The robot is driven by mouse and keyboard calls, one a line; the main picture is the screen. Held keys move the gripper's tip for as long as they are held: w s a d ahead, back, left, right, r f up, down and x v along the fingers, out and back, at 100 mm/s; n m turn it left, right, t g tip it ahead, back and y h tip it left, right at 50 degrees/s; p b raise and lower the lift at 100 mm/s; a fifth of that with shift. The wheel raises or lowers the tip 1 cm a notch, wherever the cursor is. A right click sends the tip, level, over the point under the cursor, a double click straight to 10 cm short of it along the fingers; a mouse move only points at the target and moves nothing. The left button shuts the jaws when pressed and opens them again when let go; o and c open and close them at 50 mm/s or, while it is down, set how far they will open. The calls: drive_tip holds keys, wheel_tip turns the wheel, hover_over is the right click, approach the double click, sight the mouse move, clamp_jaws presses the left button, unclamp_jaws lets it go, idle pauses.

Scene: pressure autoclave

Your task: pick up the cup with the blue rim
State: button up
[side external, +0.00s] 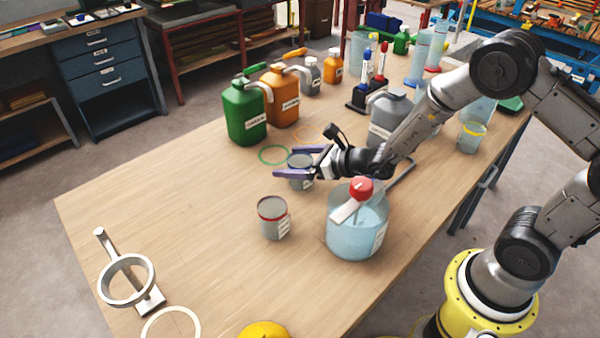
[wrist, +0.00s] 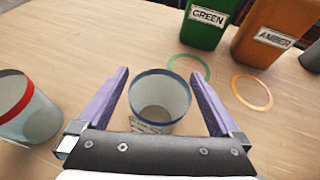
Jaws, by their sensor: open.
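The cup with the blue rim (side external: 299,184) is a clear, pale cup standing upright on the wooden table. In the wrist view the cup (wrist: 160,103) is between the two purple fingers of my gripper (wrist: 160,74), with a visible gap on each side. My gripper (side external: 296,162) is open at the cup in the side view, its fingers lying across the cup's upper part. The fingers partly hide the cup there. Whether a finger touches it cannot be told.
A cup with a red rim (side external: 273,217) stands nearby, left of my gripper in the wrist view (wrist: 25,110). A large clear jug with a red cap (side external: 357,225) stands close by. Green (side external: 243,112) and orange (side external: 281,97) canisters stand beyond.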

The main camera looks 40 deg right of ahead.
drive_tip(key=shift+w+a+f, duration=0.2)
drive_tip(key=shift+w+f, duration=0.05)
drive_tip(key=shift+w, duration=0.25)
drive_tip(key=c, duration=1.3)
drive_tip(key=shift+r, duration=0.1)
drive_tip(key=shift+c, duration=0.2)
